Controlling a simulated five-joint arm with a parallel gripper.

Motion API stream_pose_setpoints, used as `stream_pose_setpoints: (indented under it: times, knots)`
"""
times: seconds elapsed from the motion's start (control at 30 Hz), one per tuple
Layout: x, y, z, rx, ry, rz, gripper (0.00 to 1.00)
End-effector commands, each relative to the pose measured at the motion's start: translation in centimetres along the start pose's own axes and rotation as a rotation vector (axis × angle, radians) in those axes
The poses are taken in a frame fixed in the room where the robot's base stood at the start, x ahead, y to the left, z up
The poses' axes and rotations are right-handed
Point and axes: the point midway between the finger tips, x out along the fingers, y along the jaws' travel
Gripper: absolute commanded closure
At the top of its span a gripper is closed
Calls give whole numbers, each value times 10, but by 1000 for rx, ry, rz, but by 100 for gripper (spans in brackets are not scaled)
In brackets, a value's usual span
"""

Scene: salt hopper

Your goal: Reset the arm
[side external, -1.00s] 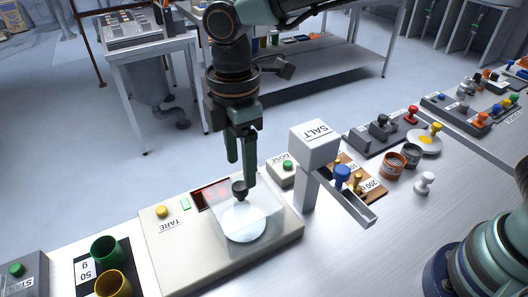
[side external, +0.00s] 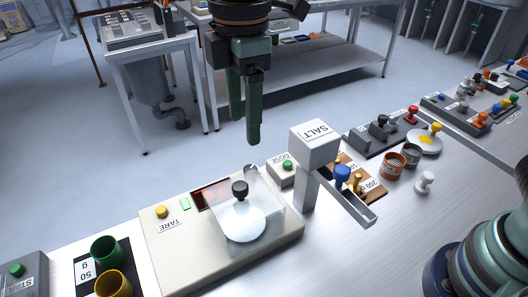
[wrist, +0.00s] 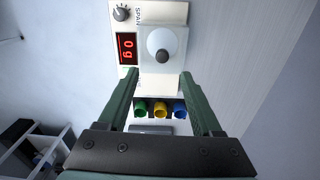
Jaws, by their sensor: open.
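My gripper (side external: 247,140) has green fingers and hangs empty in the air above and behind the scale. In the wrist view my gripper (wrist: 158,80) shows its two fingers spread apart with nothing between them. The scale (side external: 165,250) is a cream box with a yellow TARE button and a red display. Its clear cover with a black knob (side external: 240,188) sits over the round white pan (side external: 244,224). In the wrist view the scale's display (wrist: 127,48) reads 0 g.
The SALT hopper (side external: 316,145) with its chute stands right of the scale, close to my gripper. The green DOSE button (side external: 287,165) is beside it. Green (side external: 105,250) and yellow (side external: 113,283) cups stand at left. Weights and small pots stand at right. The air around my gripper is clear.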

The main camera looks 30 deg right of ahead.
Motion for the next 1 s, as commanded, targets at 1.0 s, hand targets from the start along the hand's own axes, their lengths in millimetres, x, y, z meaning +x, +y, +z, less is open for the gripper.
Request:
stream_pose_setpoints:
  times: [1.0]
  knots:
    - [13, -42, 286, 1474, 374, 370, 34]
